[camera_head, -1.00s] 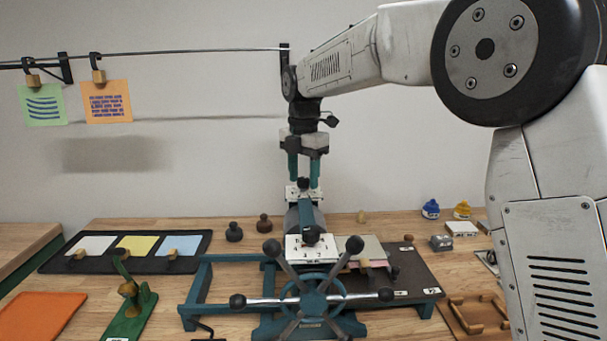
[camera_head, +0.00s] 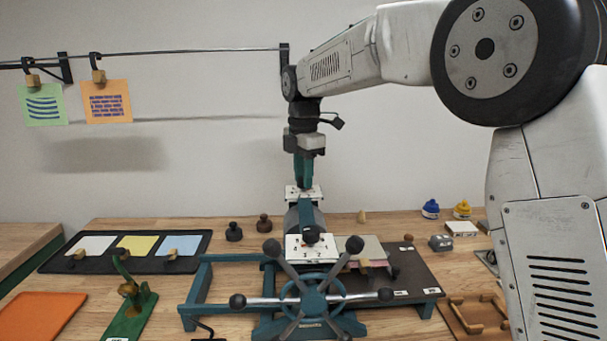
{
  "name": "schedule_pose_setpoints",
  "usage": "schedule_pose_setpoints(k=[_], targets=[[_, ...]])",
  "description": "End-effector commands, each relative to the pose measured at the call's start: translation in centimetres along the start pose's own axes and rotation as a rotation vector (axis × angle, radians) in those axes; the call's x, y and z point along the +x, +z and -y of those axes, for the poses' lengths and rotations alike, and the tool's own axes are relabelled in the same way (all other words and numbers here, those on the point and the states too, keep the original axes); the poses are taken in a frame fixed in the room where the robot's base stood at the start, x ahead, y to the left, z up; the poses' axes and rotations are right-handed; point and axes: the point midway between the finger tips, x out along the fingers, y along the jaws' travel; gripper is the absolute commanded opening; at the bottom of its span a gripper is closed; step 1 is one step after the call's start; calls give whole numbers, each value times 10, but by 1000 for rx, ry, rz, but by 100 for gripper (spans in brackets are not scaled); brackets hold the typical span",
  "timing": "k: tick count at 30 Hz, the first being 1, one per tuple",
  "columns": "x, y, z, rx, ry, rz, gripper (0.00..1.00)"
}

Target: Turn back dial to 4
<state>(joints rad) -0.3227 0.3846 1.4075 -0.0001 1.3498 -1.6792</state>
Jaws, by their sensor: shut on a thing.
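The back dial is a small white plate (camera_head: 309,192) with marks, at the far end of the press's roller. Its knob is hidden between the fingers. My gripper (camera_head: 304,184) points straight down over this plate, its teal fingers close together and shut on the knob. The front dial, a white plate (camera_head: 297,247) with digits and a dark knob (camera_head: 312,234), sits nearer on the teal press (camera_head: 200,293). The back dial's setting is too small to read.
A spoked handwheel (camera_head: 311,297) stands at the press's front. Dark stampers (camera_head: 234,232) stand left of the roller, and blue (camera_head: 431,209) and yellow (camera_head: 462,210) bottles stand to the right. A black tray (camera_head: 60,263) with coloured sheets lies left. Notes hang from a wall rod (camera_head: 180,52).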

Motion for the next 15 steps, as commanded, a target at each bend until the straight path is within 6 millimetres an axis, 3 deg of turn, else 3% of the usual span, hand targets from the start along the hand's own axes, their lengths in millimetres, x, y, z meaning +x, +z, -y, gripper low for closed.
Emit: schedule_pose_setpoints(k=[15], targets=[[0,0,0,491,1,0,4]])
